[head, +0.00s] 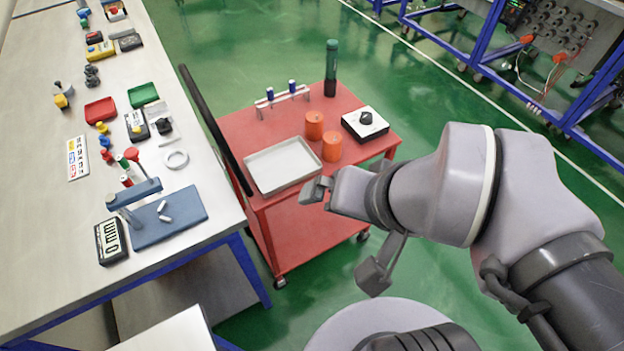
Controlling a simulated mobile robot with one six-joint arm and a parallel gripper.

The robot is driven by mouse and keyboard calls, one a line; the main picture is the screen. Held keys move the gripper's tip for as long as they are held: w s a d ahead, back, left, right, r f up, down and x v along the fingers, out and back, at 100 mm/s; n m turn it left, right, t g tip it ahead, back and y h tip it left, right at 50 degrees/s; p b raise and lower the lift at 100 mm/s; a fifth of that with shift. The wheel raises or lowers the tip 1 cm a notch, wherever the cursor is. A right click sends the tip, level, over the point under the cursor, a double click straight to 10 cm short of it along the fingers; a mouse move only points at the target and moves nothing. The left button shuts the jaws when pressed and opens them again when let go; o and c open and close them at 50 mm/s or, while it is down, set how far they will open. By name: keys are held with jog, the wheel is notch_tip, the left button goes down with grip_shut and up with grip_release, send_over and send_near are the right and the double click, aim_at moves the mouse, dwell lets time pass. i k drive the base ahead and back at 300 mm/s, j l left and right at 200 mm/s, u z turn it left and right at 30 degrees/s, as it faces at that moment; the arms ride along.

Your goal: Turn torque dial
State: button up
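A black round dial (366,118) sits on top of a white-faced box (377,130). The box stands near the right edge of the red cart's top (229,130). This looks like the torque dial; any marks on it are too small to read. My gripper (345,233) is at the near side of the cart, in front of and to the left of the dial and well apart from it. Its two fingers are spread wide with nothing visible between them. One finger overlaps the cart's front edge in the picture.
The cart also carries a metal tray (283,166), two orange cylinders (314,125), a green-and-black cylinder (331,68) and a small rack (282,98) with blue-topped pieces. The black cart handle (214,127) rises at left. A cluttered workbench (45,200) stands further left. Green floor is open behind the cart.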

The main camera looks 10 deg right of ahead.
aim_at(365, 117)
jog(key=i+z, duration=0.25)
jog(key=i, duration=0.2)
jog(key=i+z, duration=0.3)
jog(key=i, duration=0.15)
